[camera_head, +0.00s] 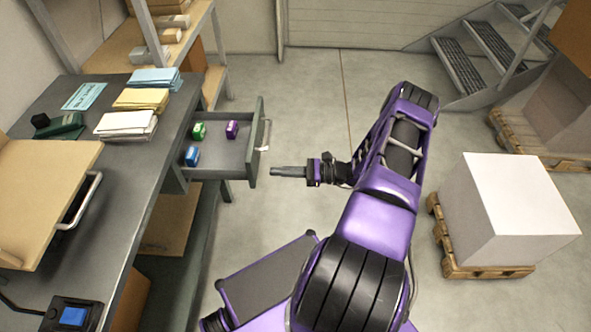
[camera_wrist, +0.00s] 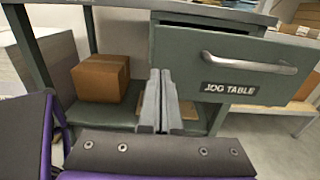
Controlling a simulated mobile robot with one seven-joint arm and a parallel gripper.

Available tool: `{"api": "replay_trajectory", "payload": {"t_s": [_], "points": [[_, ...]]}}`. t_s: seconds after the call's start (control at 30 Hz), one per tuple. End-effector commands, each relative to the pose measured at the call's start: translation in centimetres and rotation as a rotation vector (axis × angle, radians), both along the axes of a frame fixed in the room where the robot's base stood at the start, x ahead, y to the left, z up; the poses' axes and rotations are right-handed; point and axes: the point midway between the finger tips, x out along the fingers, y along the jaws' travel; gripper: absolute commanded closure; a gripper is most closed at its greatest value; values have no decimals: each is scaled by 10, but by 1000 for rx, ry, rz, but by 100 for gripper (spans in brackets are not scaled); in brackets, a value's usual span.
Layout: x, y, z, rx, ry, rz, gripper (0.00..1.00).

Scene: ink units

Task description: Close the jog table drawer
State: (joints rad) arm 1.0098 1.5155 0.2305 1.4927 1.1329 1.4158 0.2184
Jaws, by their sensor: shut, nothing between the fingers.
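The jog table drawer (camera_head: 228,152) is pulled out from the right side of the grey table (camera_head: 128,225) in the head view. It holds a green, a purple and a blue item. Its front, labelled JOG TABLE, and its bar handle (camera_wrist: 250,64) show in the wrist view. My gripper (camera_head: 274,171) is shut and empty, just to the right of the drawer front, pointing toward it. In the wrist view my gripper's fingers (camera_wrist: 160,90) are together, in front of the drawer front's left part; I cannot tell whether they touch it.
Paper stacks (camera_head: 140,98) and a tan board (camera_head: 40,190) lie on the table. A cardboard box (camera_wrist: 101,78) sits on the shelf below. A pallet with a large white stack (camera_head: 510,210) stands at the right. Open floor lies beyond the drawer.

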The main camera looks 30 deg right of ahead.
Motion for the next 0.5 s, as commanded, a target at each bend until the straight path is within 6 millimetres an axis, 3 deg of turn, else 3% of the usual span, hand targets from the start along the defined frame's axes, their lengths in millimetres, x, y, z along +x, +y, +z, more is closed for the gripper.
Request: {"api": "replay_trajectory", "payload": {"t_s": [0.2,0.5], "points": [[19,29,1,-1,1,0,100],[27,39,0,-2,-1,-2,100]]}}
